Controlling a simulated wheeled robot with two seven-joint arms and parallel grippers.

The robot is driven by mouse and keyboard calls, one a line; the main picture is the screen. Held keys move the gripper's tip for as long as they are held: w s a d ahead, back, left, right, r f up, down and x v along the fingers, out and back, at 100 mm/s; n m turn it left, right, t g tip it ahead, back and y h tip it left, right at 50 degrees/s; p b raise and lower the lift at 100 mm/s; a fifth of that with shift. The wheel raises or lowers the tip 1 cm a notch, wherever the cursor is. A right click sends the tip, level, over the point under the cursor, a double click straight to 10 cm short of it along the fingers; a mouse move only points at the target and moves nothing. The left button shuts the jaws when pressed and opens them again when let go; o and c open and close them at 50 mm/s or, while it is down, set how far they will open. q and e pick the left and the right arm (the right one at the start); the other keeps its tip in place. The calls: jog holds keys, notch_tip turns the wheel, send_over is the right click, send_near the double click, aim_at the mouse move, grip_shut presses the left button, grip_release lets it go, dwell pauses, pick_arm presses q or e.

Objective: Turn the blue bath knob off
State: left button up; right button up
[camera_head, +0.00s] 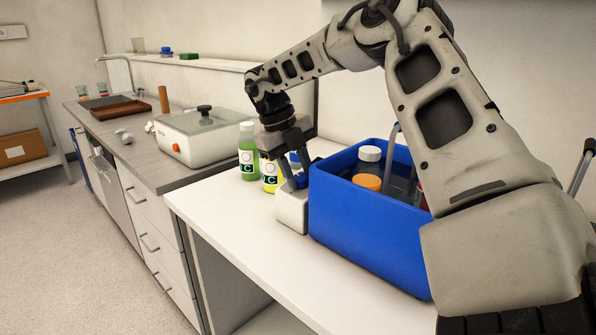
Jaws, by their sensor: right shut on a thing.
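The blue bath (345,228) is a deep blue tub at the right end of the white table. A small white box (291,212) stands against its left side. My right gripper (291,180) points down over the box and is shut on the knob. The knob's exact turn angle cannot be seen. My left gripper is not in view.
Inside the bath are a white-capped bottle (369,155) and an orange-capped one (367,182). A green bottle (247,155) and a yellow bottle (270,176) stand close to the left of my gripper. The white table (235,222) is clear in front.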

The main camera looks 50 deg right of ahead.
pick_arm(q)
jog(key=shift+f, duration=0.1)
pick_arm(e)
jog(key=o, duration=0.7)
jog(key=shift+w, duration=0.1)
